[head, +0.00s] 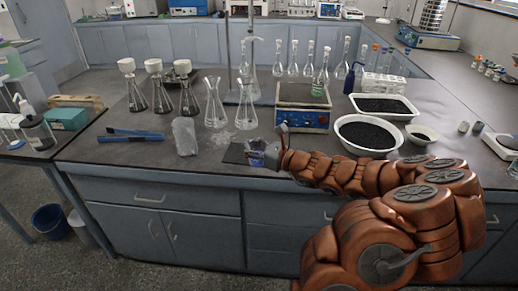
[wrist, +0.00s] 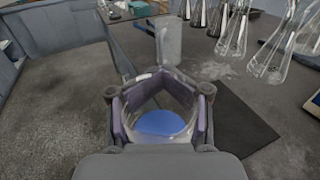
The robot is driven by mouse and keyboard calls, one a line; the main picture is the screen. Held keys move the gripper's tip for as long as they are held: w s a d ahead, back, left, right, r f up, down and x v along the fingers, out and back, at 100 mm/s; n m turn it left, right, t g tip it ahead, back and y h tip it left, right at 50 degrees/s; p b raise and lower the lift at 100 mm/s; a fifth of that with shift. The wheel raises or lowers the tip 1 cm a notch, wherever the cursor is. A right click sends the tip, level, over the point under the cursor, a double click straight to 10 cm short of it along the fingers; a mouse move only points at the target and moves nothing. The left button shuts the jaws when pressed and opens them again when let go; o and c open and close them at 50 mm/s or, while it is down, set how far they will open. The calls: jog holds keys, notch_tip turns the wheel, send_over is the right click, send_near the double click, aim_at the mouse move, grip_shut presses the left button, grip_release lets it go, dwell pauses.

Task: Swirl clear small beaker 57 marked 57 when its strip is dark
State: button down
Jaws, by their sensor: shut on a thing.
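My gripper (head: 272,152) is at the front edge of the bench, over the right side of a dark square mat (head: 234,154). In the wrist view my gripper (wrist: 160,105) has its purple-padded jaws closed around a clear small beaker (wrist: 158,98). A blue round patch (wrist: 160,122) shows within the beaker; I cannot tell if it is liquid or the base. In the head view the beaker (head: 256,153) is small and partly hidden by the jaws. No number 57 and no strip can be read in either view. The mat also shows in the wrist view (wrist: 238,125).
A cloudy clear container (head: 184,136) stands left of the mat. Behind are conical flasks (head: 214,105), a hotplate-like device (head: 303,112) and white basins of black grains (head: 368,136). Blue-handled tools (head: 130,135) lie at left. The bench's front edge is close.

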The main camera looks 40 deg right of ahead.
jog(key=shift+w+d, duration=0.35)
jog(key=shift+d, duration=0.1)
jog(key=shift+r+p, duration=0.1)
jog(key=shift+p, duration=0.25)
notch_tip(320, 180, up, 5)
jog(key=p, duration=0.3)
jog(key=shift+p, duration=0.3)
jog(key=shift+w, duration=0.15)
